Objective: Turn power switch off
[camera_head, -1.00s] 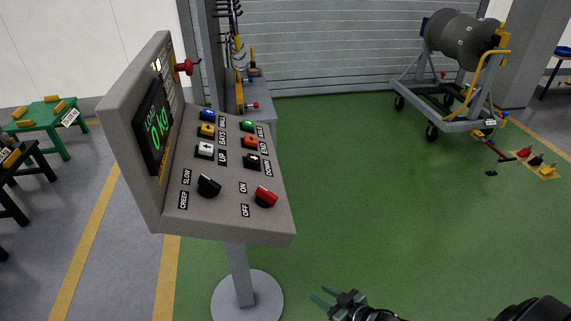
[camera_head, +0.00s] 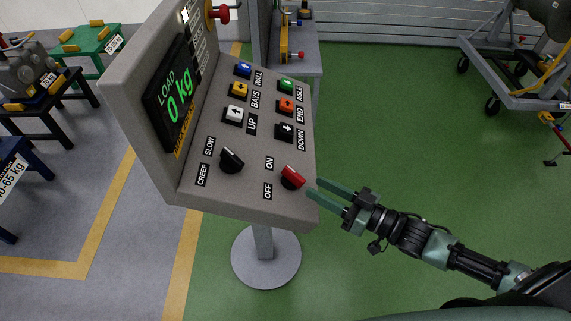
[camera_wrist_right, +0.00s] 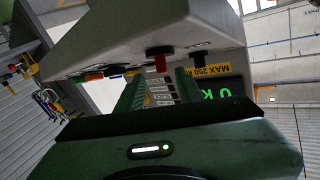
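The power switch is a red rotary knob (camera_head: 291,177) at the lower right of the grey control console (camera_head: 245,204), beside the ON and OFF labels. Its handle points up and left, toward ON. My right gripper (camera_head: 328,190) is open and empty, just right of the console edge, with its fingertips pointing at the red knob but apart from it. In the right wrist view the red knob (camera_wrist_right: 158,60) is ahead of and between the open fingers (camera_wrist_right: 158,85). My left gripper is not in view.
A black SLOW/CREEP knob (camera_head: 231,160) and several push buttons (camera_head: 239,115) share the panel near the red knob. The screen (camera_head: 173,95) reads LOAD 0 kg. A red emergency-type knob (camera_head: 222,13) is on the upright part.

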